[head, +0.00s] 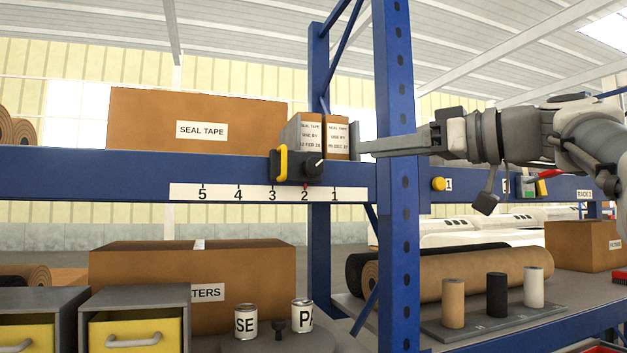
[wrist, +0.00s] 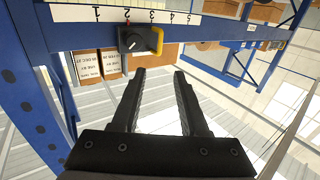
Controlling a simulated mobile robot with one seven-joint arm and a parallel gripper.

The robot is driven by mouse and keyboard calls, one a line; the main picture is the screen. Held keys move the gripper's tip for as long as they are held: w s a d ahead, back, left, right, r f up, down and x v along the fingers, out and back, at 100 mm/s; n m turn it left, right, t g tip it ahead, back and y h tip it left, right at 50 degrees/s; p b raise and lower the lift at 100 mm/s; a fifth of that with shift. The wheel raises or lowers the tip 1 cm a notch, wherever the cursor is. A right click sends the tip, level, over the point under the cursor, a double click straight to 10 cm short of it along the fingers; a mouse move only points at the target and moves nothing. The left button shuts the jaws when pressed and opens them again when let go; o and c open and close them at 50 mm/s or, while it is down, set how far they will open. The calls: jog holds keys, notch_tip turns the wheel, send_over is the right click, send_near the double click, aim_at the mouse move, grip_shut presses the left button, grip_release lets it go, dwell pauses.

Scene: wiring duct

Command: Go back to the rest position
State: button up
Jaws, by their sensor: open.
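My gripper (head: 366,147) reaches in from the right in the head view, in front of the blue upright and level with the small boxes on the upper shelf. In the wrist view my gripper (wrist: 160,72) has its two dark fingers apart, with nothing between them. A black slider with a yellow handle and a round knob (head: 312,167) sits on the shelf beam above the number scale (head: 253,194), its red mark near 2. The slider also shows in the wrist view (wrist: 135,42), beyond the fingertips and apart from them.
Two small seal tape boxes (head: 311,134) and a large seal tape box (head: 197,119) stand on the upper shelf. The blue upright (head: 397,230) is close to my arm. Below are cans (head: 246,321), yellow drawers (head: 132,334) and a peg board (head: 500,319).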

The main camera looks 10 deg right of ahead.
jog(key=s+a+f+m+g+h+p, duration=0.1)
jog(key=s+f+m+h, duration=0.15)
jog(key=f, duration=0.55)
jog(key=s+a+f+m+g+h, duration=0.2)
jog(key=f+m, duration=0.1)
jog(key=f, duration=0.5)
jog(key=s+a+f+m+g+h+p, duration=0.1)
jog(key=s+f+m+h, duration=0.15)
jog(key=f, duration=0.55)
jog(key=s+d+f+g+h, duration=0.1)
jog(key=s+f+h, duration=0.2)
jog(key=s+f, duration=0.3)
jog(key=s+d+f+m+g+h, duration=0.1)
jog(key=s+f+h, duration=0.2)
jog(key=f, duration=1)
jog(key=s, duration=0.2)
jog(key=shift+s+d+f+g+p, duration=0.3)
jog(key=shift+s+f+p, duration=0.05)
